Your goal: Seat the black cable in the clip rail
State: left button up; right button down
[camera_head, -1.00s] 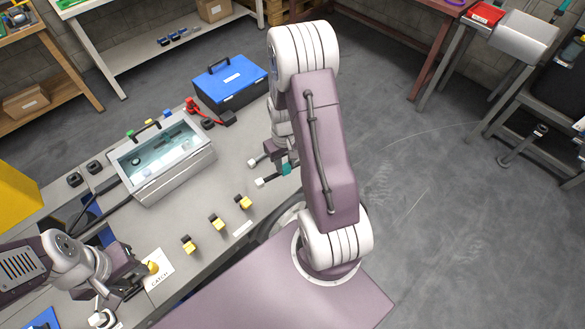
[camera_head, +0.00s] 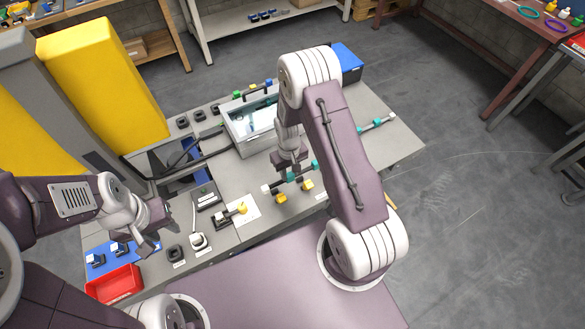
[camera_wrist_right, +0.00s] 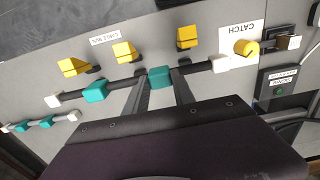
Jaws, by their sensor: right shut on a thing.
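The black cable (camera_wrist_right: 127,84) has white ends and teal sleeves. My right gripper (camera_wrist_right: 160,80) is shut on one teal sleeve of it, also seen in the head view (camera_head: 292,174). The yellow clips of the rail (camera_wrist_right: 123,52) stand in a row beside the cable, which lies apart from them in the picture; two clips (camera_head: 281,198) show in the head view. A yellow catch (camera_wrist_right: 245,47) sits on a white CATCH card, past the cable's white end. My left gripper (camera_head: 153,228) is left of the catch, away from the cable; its finger gap is unclear.
A second cable with teal sleeves (camera_head: 377,124) lies on the bench at right. A clear-lidded case (camera_head: 250,122) and a blue toolbox (camera_head: 347,62) stand behind. A red tray (camera_head: 115,284) is at front left. My right arm hides part of the bench.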

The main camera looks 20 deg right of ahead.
jog(key=shift+a+f+b, duration=0.15)
jog(key=shift+f+b, duration=0.45)
jog(key=shift+f, duration=0.1)
jog(key=b, duration=0.5)
send_over(290, 191)
notch_tip(290, 191, down, 5)
jog(key=shift+w+a+f, duration=0.1)
jog(key=shift+w+f, duration=0.05)
jog(key=shift+f, duration=0.05)
jog(key=shift+r+p, duration=0.1)
jog(key=shift+p, duration=0.4)
jog(key=shift+f+b, duration=0.8)
jog(key=shift+f, duration=0.25)
jog(key=shift+c, duration=0.9)
grip_release()
jog(key=shift+r, duration=0.1)
